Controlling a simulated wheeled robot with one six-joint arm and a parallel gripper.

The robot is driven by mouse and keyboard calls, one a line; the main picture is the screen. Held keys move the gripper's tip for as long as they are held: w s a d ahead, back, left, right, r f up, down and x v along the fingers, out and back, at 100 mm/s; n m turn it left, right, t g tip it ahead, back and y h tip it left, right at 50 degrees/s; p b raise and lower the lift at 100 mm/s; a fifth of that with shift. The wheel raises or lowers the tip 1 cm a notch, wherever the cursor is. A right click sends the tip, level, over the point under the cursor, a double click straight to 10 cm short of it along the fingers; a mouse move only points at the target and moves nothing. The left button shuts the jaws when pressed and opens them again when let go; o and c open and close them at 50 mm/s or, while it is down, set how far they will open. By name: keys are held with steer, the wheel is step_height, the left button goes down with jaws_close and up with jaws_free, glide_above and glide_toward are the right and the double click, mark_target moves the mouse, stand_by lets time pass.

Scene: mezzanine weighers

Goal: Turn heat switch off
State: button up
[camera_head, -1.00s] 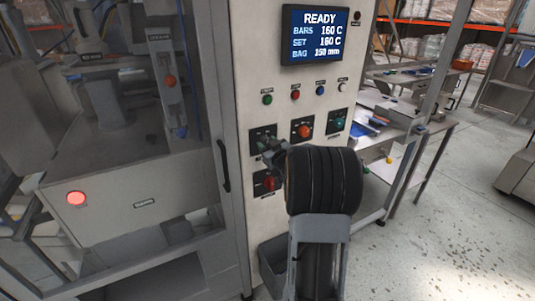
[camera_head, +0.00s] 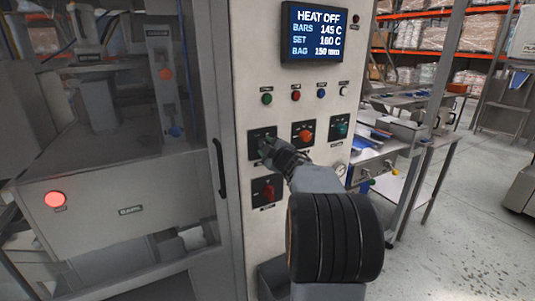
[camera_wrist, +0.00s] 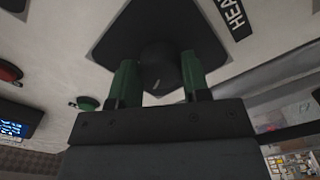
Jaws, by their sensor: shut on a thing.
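The heat switch is a dark round knob (camera_wrist: 160,66) on a black square plate (camera_head: 257,134) on the pale control panel. In the wrist view a label starting "HEA" sits beside the plate. My gripper (camera_wrist: 158,82) has its two green fingers on either side of the knob, closed on it. In the head view my gripper (camera_head: 268,147) reaches the upper left switch and hides most of its knob. The display (camera_head: 314,32) reads HEAT OFF, bars 145 C, set 160 C, bag 150 mm.
An orange-red knob (camera_head: 305,133) and a teal knob (camera_head: 341,128) are to the right, and a red switch (camera_head: 268,190) is below. Small buttons (camera_head: 296,96) line the panel above. A glazed machine door with a dark handle (camera_head: 218,167) is at the left.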

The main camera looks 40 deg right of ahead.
steer(key=shift+n, duration=0.3)
stand_by(0.4)
steer(key=o, duration=0.9)
steer(key=s, duration=0.4)
steer(key=s+a, duration=0.1)
steer(key=s, duration=0.4)
steer(key=s+a+b, duration=0.1)
steer(key=s, duration=0.3)
steer(key=shift+s, duration=0.35)
steer(key=shift+d, duration=0.1)
